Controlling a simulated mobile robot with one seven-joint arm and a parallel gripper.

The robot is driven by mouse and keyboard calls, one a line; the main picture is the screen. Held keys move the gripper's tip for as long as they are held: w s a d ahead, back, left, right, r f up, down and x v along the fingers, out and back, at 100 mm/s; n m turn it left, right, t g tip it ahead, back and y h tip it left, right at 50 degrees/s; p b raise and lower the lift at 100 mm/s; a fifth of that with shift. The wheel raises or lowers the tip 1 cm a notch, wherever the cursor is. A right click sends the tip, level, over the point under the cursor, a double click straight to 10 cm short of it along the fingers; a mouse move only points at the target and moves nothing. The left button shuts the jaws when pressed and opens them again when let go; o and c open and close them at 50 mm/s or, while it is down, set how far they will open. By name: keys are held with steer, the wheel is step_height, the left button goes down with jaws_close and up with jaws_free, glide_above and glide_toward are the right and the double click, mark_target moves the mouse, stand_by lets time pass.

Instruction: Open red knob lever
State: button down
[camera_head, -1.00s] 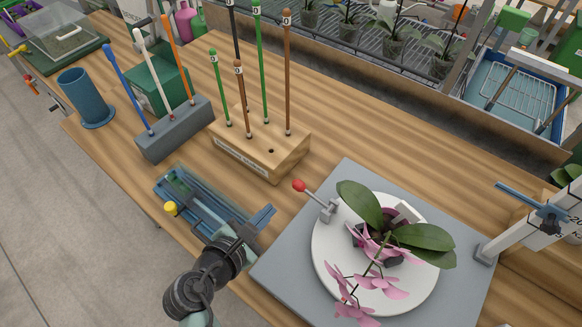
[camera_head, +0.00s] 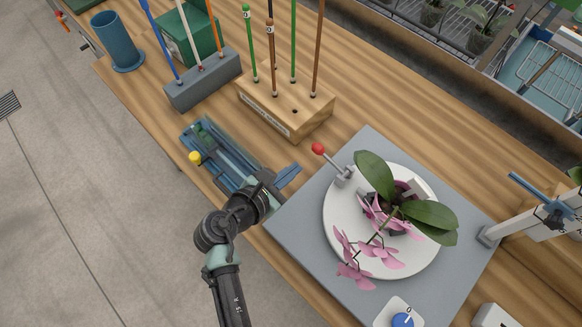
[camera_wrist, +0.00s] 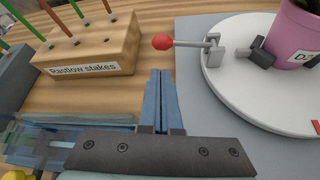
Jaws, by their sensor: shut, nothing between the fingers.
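The red knob lever (camera_head: 318,149) is a red ball on a short grey rod, fixed to a small grey bracket (camera_head: 344,174) at the left rim of the white turntable (camera_head: 333,232). The red knob shows in the wrist view (camera_wrist: 162,42) at top centre, with its rod running right to the bracket. My gripper (camera_head: 294,172) has its blue fingers shut with nothing between them. The fingertips are left of and below the knob in the head view, apart from it. In the wrist view the gripper (camera_wrist: 161,72) points toward the knob, with a gap between.
A pink orchid (camera_head: 375,215) stands on the turntable, on a grey base plate (camera_head: 300,225). The wooden stake block (camera_head: 300,115) stands beyond the lever. A blue tray (camera_head: 215,135) with a yellow knob lies left of my gripper. Blue cup (camera_head: 118,42) stands far left.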

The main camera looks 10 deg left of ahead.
mark_target(329, 159)
steer(key=x, duration=0.7)
steer(key=shift+w, duration=0.15)
steer(key=shift+r, duration=0.1)
steer(key=shift+r, duration=0.2)
